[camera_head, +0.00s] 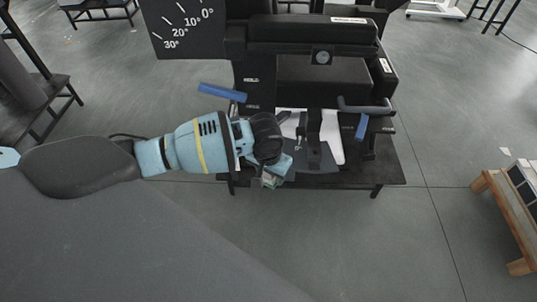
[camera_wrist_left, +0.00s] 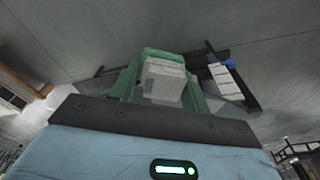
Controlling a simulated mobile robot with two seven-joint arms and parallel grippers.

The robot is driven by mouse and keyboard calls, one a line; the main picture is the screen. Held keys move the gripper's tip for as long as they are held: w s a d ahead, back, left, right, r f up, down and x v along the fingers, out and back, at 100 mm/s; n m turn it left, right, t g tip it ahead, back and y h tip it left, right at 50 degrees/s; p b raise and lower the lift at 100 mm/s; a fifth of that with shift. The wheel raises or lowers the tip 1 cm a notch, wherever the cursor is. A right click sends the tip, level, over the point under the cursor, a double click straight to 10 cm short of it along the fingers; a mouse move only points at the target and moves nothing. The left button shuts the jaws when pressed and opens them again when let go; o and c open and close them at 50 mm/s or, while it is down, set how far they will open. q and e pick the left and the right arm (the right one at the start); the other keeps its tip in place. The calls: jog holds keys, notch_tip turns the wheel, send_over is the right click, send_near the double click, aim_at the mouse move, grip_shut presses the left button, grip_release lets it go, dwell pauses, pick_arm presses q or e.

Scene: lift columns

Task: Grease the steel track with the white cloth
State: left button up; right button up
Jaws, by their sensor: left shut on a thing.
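My left gripper (camera_head: 272,180) is at the near edge of a dark bench, in front of the black machine. In the left wrist view its green fingers (camera_wrist_left: 162,90) are shut on a pale, folded, block-like thing that looks like the white cloth (camera_wrist_left: 164,80). The cloth is too small to make out in the head view. I cannot clearly pick out the steel track; pale and grey metal parts (camera_head: 333,138) show under the machine, right of my gripper. I cannot tell whether the cloth touches anything. My right gripper is not in view.
The black machine (camera_head: 318,35) has a degree scale (camera_head: 182,22) and blue handles (camera_head: 222,92), (camera_head: 361,127). It stands over the dark bench (camera_head: 385,165). A wooden-framed stand (camera_head: 510,225) is at the right. The grey floor between is clear.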

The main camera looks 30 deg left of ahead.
pick_arm(q)
jog(key=w+f+b, duration=0.1)
jog(key=w+b, duration=0.5)
jog(key=w+f+b, duration=0.1)
jog(key=w+b, duration=0.2)
jog(key=shift+w+a+f, duration=0.25)
jog(key=shift+f, duration=0.1)
jog(key=shift+w+a+f+b, duration=0.1)
jog(key=shift+w+f+b, duration=0.1)
jog(key=shift+w+b, duration=0.25)
jog(key=shift+w+f+b, duration=0.15)
jog(key=shift+w+b, duration=0.1)
jog(key=shift+w, duration=0.4)
jog(key=shift+f, duration=0.15)
jog(key=shift+f, duration=0.55)
jog(key=shift+a, duration=0.1)
